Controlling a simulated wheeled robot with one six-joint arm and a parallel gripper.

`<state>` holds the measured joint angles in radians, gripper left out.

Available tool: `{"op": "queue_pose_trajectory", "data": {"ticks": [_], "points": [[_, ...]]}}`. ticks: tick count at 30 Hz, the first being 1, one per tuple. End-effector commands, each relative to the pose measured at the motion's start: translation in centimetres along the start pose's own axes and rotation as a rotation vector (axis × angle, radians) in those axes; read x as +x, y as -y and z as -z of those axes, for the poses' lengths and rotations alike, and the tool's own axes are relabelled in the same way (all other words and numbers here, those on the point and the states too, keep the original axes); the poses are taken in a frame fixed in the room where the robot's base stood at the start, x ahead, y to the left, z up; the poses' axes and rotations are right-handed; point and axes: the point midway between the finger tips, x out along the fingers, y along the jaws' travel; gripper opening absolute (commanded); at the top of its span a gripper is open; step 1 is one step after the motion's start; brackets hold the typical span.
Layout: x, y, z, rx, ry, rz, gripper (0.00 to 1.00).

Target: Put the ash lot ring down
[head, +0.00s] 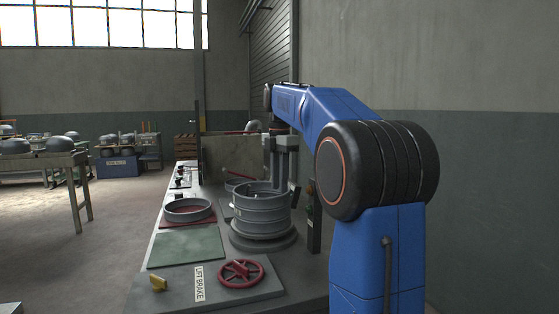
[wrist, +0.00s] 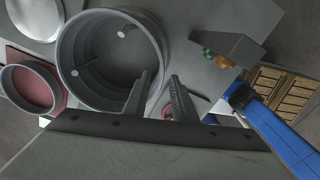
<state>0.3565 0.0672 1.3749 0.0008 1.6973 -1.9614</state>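A grey flanged ring (head: 262,190) tops a grey cylinder (head: 262,226) on a round dark base. It fills the upper middle of the wrist view (wrist: 68,50), with small pale studs on its inner wall. My gripper (head: 290,180) points down at its far right rim. In the wrist view my two fingers (wrist: 160,75) stand apart, one at the inner side of the rim and one outside it; whether they press on the wall I cannot tell. A second, lower grey ring (head: 187,207) lies on a red mat; no ash mark is readable on either.
A bare green mat (head: 186,247) lies left of the cylinder. A red handwheel (head: 241,273) beside a "LIFT BRAKE" label stands at the front. A dark post (head: 314,222) rises close to the cylinder's right. An upright panel (head: 230,157) stands behind.

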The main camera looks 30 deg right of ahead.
Motion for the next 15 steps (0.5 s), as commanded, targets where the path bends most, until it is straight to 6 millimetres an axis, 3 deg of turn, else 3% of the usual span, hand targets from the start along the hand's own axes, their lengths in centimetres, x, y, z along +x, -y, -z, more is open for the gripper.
{"op": "queue_pose_trajectory", "data": {"ticks": [9,15], "points": [[-6.0,-0.1,0.0,0.0,0.001,-0.001,0.24],[-8.0,0.0,0.0,0.0,0.0,-0.001,0.24]]}}
